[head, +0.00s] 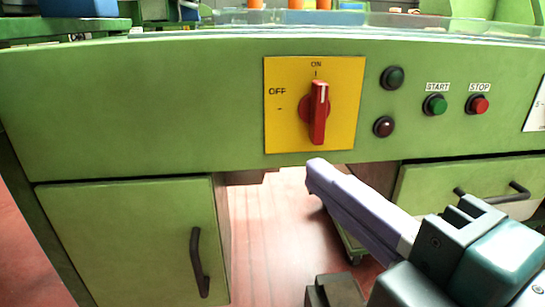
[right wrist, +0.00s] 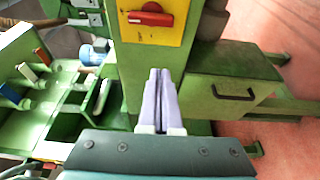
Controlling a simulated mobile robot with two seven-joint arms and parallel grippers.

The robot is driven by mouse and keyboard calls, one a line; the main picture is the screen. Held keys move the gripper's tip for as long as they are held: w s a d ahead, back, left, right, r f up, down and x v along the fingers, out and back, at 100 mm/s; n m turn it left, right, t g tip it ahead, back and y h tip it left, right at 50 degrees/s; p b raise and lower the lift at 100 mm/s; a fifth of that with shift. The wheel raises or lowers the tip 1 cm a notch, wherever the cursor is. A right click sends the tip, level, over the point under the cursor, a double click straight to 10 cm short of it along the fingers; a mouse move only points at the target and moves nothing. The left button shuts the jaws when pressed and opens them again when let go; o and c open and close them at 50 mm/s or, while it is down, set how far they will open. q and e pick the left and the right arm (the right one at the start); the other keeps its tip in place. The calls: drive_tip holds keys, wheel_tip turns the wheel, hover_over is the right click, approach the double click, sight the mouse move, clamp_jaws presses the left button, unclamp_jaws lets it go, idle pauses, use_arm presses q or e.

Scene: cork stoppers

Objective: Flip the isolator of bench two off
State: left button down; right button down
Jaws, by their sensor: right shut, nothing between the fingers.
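The isolator is a red rotary handle (head: 319,112) on a yellow plate (head: 282,132) set in the green bench front. The handle stands upright, its white mark at ON; OFF is printed to its left. In the right wrist view the red handle (right wrist: 150,16) lies across the plate (right wrist: 160,36) near the top edge. My right gripper (head: 316,165), with pale purple fingers, is shut and empty. In the head view its tips show just below the plate's lower edge. In the right wrist view the tips (right wrist: 160,72) are together and apart from the handle. My left gripper is not in view.
Right of the plate are two dark lamps (head: 392,78), a green START button (head: 435,105) and a red STOP button (head: 478,104). Below are a green cabinet door (head: 130,235) and a drawer (head: 440,182) with black handles. Open floor shows between them.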

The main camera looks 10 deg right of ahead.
sight(317, 112)
idle(0.4)
drive_tip(key=b+x, duration=0.1)
drive_tip(key=x, duration=0.8)
drive_tip(key=shift+w+a+f+b, duration=0.1)
drive_tip(key=shift+w+a+b, duration=0.05)
drive_tip(key=shift+w+b, duration=0.2)
drive_tip(key=d, duration=0.3)
drive_tip(key=shift+w, duration=0.15)
drive_tip(key=shift+d, duration=0.5)
